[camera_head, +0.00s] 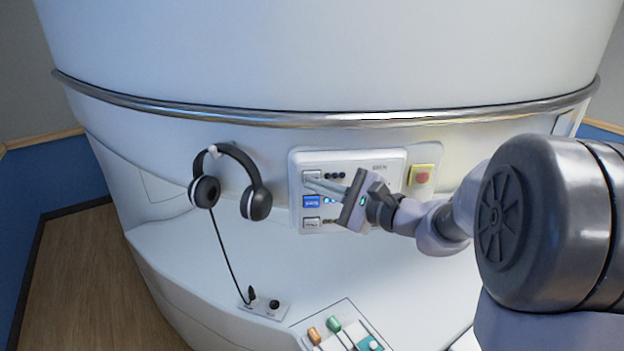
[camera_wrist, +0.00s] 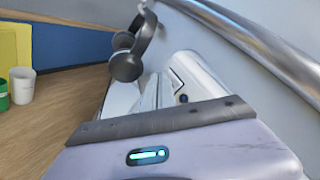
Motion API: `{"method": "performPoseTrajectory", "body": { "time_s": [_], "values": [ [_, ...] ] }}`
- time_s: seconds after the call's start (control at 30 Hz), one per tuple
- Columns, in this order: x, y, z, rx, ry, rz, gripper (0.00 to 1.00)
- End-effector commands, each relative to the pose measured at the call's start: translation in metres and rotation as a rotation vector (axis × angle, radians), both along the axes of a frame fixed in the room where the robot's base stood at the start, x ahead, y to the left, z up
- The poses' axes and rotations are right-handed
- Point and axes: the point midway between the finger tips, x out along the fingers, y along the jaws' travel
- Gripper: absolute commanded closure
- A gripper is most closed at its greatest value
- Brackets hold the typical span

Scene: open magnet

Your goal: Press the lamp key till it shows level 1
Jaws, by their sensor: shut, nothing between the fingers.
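A white control panel (camera_head: 375,160) on the curved housing carries a column of three keys. The top key (camera_head: 311,175) is pale, with a row of dark dots beside it. The middle key (camera_head: 311,201) is blue, with a lit blue-white dot beside it. The bottom key (camera_head: 311,224) is pale, and its dots are partly hidden. The key labels are too small to read, so I cannot tell which is the lamp key. My gripper (camera_head: 309,183) is shut and empty, its tips at the lower part of the top key; contact is unclear. It also shows in the wrist view (camera_wrist: 160,85).
A black headset (camera_head: 230,185) hangs left of the panel, its cord running to a socket plate (camera_head: 262,304). A red button on a yellow plate (camera_head: 422,177) sits to the right. A metal rail (camera_head: 330,118) runs above. Colored knobs (camera_head: 334,325) lie below.

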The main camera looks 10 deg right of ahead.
Motion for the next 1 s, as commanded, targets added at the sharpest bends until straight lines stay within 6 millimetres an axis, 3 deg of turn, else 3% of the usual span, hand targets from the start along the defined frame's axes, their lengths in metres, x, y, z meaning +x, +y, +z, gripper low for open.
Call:
{"method": "performPoseTrajectory", "body": {
  "time_s": [0.7, 1.0],
  "values": [
    [0.005, -0.001, 0.000, 0.000, -0.001, -0.001, 1.00],
    [-0.007, 0.000, -0.001, 0.000, -0.001, -0.002, 1.00]
  ]
}}
